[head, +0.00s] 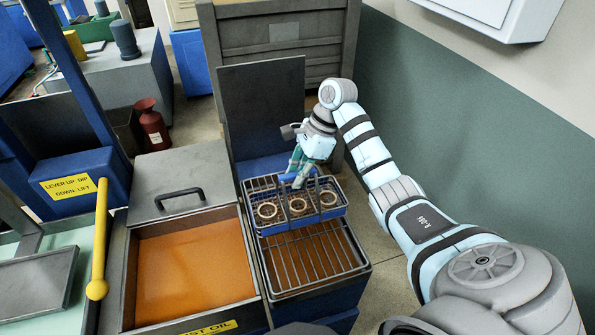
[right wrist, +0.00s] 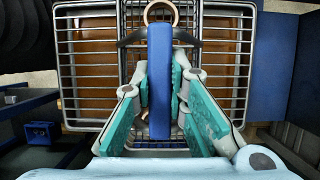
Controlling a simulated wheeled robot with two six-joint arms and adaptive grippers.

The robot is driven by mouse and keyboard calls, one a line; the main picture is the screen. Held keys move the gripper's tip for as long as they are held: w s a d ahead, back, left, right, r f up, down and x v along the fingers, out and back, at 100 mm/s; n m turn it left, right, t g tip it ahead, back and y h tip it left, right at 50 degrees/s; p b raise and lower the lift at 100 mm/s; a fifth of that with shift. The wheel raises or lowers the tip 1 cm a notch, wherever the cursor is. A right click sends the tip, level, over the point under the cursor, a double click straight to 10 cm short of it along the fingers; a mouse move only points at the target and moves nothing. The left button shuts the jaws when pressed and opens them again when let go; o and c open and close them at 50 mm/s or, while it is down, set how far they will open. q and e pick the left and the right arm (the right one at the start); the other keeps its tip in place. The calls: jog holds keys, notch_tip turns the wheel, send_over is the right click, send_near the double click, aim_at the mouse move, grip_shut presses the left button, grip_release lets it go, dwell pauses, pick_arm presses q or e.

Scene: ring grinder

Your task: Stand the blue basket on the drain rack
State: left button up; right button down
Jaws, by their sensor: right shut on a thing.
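The blue basket (head: 304,223) holds three metal rings and is over the rear part of the drain rack (head: 318,262). It looks level; I cannot tell whether its bottom touches the rack's wires. My right gripper (head: 297,181) reaches down from above and is shut on the basket's handle. In the right wrist view the blue handle bar (right wrist: 159,75) sits between the teal finger pads of this gripper (right wrist: 160,95), with one ring (right wrist: 161,10) showing beyond it. The rack's wires show on both sides there. My left gripper is not in view.
Left of the rack is an oil bath (head: 190,265) with orange oil and a grey lid (head: 182,180) at its back. A yellow lever (head: 101,230) stands further left. A raised dark panel (head: 262,105) stands behind the basket. The rack's front part is bare.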

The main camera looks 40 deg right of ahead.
jog(key=shift+f+b, duration=0.3)
jog(key=shift+f, duration=0.55)
jog(key=c, duration=1.5)
grip_release()
jog(key=shift+r, duration=0.1)
